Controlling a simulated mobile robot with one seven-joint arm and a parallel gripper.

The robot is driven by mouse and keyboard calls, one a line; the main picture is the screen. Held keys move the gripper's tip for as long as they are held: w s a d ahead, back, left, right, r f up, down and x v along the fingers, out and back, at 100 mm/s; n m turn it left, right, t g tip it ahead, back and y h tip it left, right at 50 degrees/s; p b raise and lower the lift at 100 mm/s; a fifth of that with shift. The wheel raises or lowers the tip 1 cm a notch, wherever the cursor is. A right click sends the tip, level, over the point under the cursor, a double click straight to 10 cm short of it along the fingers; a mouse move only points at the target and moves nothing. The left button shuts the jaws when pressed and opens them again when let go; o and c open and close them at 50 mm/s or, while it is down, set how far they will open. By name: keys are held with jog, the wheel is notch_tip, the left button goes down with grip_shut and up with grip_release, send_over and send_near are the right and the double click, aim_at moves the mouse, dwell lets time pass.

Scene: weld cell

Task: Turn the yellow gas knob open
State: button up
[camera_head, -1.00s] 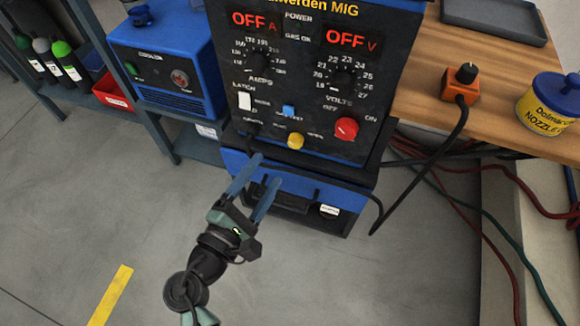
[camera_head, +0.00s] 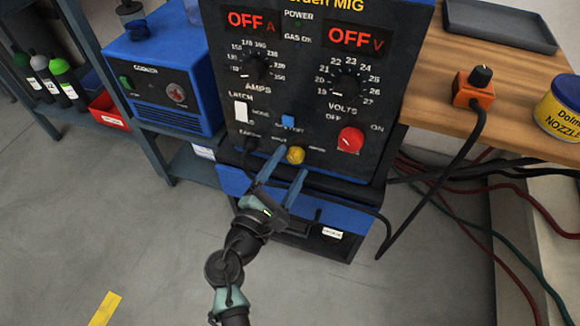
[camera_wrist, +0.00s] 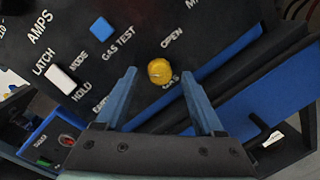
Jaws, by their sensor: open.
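The yellow gas knob (camera_head: 295,155) sits low on the black front panel of the welding machine (camera_head: 222,75). In the wrist view the yellow knob (camera_wrist: 160,71) lies ahead of my fingertips, roughly centred between them, with OPEN and GAS printed beside it. My gripper (camera_head: 291,160) is open and empty, its two blue fingers pointing up at the panel just below the knob. In the wrist view the fingers of my gripper (camera_wrist: 161,73) stand to either side of the knob, apart from it.
A red knob (camera_head: 350,139), a blue button (camera_head: 288,121) and a white switch (camera_head: 241,110) are close by on the panel. Both displays read OFF. A blue cooler (camera_head: 165,75) stands left; a wooden bench (camera_head: 430,110) and hanging cables are right.

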jog(key=shift+w+d, duration=0.2)
jog(key=shift+w, duration=0.2)
jog(key=shift+c, duration=0.3)
grip_shut()
